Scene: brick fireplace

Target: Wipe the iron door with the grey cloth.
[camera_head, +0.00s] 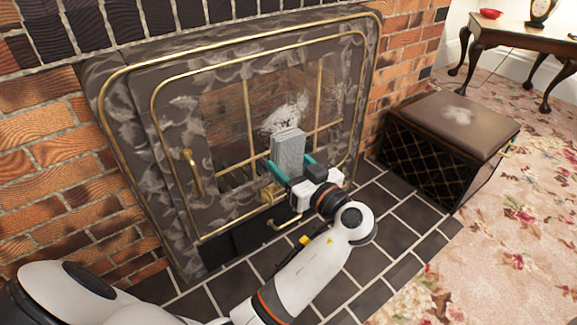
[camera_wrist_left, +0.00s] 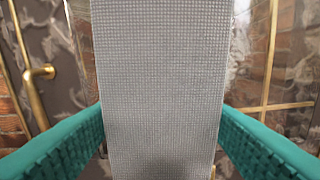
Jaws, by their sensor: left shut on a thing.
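The iron door (camera_head: 170,118) is dark with pale smears, brass trim and glass panes. It fills the fireplace front in the head view. The grey cloth (camera_head: 288,150) is a folded, upright pad in front of the door's lower middle. It fills the middle of the left wrist view (camera_wrist_left: 160,80). My left gripper (camera_head: 291,166) is shut on the cloth, with a teal finger on each side of it. I cannot tell whether the cloth touches the door. A whitish smudge (camera_head: 285,114) shows on the glass just above the cloth. My right gripper is not in view.
A brass handle (camera_head: 192,172) sticks out at the door's left. A dark box with a padded brown top (camera_head: 440,115) stands right of the hearth. A wooden table (camera_head: 530,32) holds a red dish (camera_head: 490,14). Dark hearth tiles (camera_head: 395,225) lie clear in front.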

